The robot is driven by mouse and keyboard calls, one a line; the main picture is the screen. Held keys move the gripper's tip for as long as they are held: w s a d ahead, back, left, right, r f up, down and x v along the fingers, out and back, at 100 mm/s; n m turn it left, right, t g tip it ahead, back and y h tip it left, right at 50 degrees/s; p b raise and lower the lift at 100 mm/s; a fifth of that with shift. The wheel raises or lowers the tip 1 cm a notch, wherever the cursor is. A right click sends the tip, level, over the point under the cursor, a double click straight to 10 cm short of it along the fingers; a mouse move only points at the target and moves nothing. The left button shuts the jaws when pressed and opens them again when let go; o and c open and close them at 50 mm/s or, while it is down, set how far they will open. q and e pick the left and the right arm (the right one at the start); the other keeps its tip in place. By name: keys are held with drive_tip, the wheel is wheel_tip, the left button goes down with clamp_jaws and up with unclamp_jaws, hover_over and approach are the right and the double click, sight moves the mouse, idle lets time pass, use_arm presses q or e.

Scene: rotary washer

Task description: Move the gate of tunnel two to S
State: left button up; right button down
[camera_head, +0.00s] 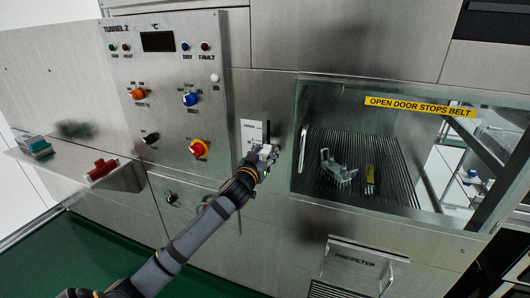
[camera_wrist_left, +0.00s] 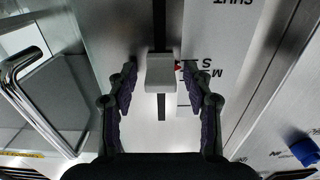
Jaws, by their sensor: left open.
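The gate scale (camera_head: 252,132) of the tunnel two panel is a white label beside a dark vertical slot, right of the knobs in the head view. In the left wrist view the label (camera_wrist_left: 222,40) appears upside down, with SHUT, M and S legible. The gate's pale block handle (camera_wrist_left: 160,72) sits on the slot, and a red pointer at its side is level with about the S mark. My left gripper (camera_head: 264,154) is at the handle, and its open fingers (camera_wrist_left: 160,84) stand on either side of it with gaps visible. My right gripper is out of view.
A glass door (camera_head: 375,150) with a bar handle (camera_head: 303,148) stands close to the right of the gripper. The panel's red-yellow switch (camera_head: 199,149) and blue knob (camera_head: 190,99) are to the left. A ledge (camera_head: 125,178) holds a red item. A prefilter cover (camera_head: 358,266) is below.

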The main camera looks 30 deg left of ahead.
use_arm(q)
clamp_jaws()
idle(0.3)
drive_tip(key=shift+f, duration=0.35)
unclamp_jaws()
drive_tip(key=shift+r, duration=0.1)
drive_tip(key=shift+s, duration=0.1)
drive_tip(key=v, duration=0.7)
drive_tip(key=shift+s, duration=0.2)
